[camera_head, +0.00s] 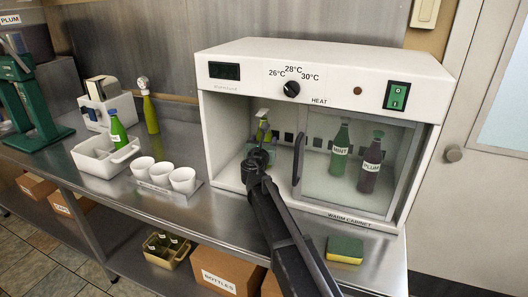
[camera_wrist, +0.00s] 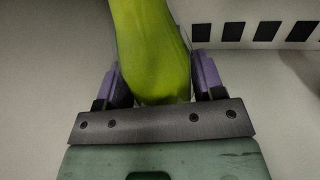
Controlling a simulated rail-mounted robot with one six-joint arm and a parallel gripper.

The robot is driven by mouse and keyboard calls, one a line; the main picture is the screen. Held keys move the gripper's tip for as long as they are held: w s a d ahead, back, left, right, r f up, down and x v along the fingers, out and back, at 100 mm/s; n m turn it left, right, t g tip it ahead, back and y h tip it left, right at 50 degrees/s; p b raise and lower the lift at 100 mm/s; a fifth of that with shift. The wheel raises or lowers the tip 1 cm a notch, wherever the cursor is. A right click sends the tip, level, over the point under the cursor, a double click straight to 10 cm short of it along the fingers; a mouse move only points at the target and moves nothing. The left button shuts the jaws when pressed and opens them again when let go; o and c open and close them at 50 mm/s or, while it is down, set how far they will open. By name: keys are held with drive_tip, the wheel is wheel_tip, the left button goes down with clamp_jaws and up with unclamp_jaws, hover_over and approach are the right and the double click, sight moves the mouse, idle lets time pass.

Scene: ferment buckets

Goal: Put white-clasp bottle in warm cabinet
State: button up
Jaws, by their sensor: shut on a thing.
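The warm cabinet (camera_head: 225,62) stands on the steel counter with its left half open. My gripper (camera_head: 257,160) reaches into that opening and is shut on a yellow-green bottle (camera_head: 263,131). The bottle looks upright, with a pale top; its lower part is hidden behind my gripper, so I cannot tell whether it touches the cabinet floor. In the wrist view, the bottle (camera_wrist: 152,50) sits between the purple finger pads of my gripper (camera_wrist: 155,88). The clear door (camera_head: 340,180) with its dark handle (camera_head: 298,158) covers the right half.
A MINT bottle (camera_head: 340,150) and a PLUM bottle (camera_head: 372,163) stand behind the clear door. A blue-capped green bottle (camera_head: 117,130) is by the white tray (camera_head: 95,160); another yellow-green bottle (camera_head: 150,113) stands behind. White cups (camera_head: 183,181) and a sponge (camera_head: 344,249) are on the counter.

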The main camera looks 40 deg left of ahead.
drive_tip(key=shift+f, duration=0.15)
drive_tip(key=o, duration=1.4)
drive_tip(key=shift+o, duration=0.2)
drive_tip(key=v, duration=1.2)
drive_tip(key=shift+d, duration=0.1)
